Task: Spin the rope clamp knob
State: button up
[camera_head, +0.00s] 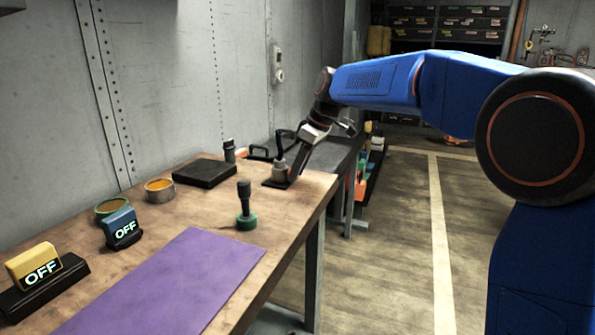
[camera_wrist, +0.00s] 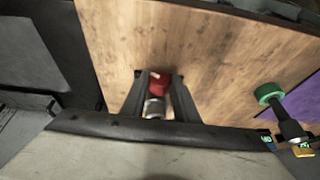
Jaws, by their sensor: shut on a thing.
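The rope clamp (camera_head: 279,173) appears to be the small grey fixture on a dark plate at the table's far right end. In the wrist view a red part (camera_wrist: 158,82) and a silvery metal cylinder (camera_wrist: 154,106) lie between my fingers; I take these as the clamp's knob. My gripper (camera_head: 296,164) reaches down to the fixture from the right. In the wrist view my gripper (camera_wrist: 158,76) has a finger on each side of the knob and is shut on it. The exact contact is partly hidden.
On the wooden table (camera_head: 180,215) stand a green-based black handle (camera_head: 245,205), a black block (camera_head: 205,173), two ring-shaped pots (camera_head: 159,189), a blue OFF switch (camera_head: 122,228) and a yellow OFF switch (camera_head: 40,270). A purple mat (camera_head: 165,285) lies in front. The floor at right is open.

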jog(key=shift+w+d+m+g+y, duration=0.15)
jog(key=shift+g+y, duration=0.1)
jog(key=shift+g, duration=0.4)
jog(key=shift+w+a+m+g+y, duration=0.15)
jog(key=shift+g+y, duration=0.1)
jog(key=shift+g, duration=0.4)
jog(key=shift+d, duration=0.1)
jog(key=o, duration=1.1)
jog(key=shift+c, duration=0.2)
jog(key=v, duration=1.7)
jog(key=shift+w+d, duration=0.2)
jog(key=shift+w, duration=0.05)
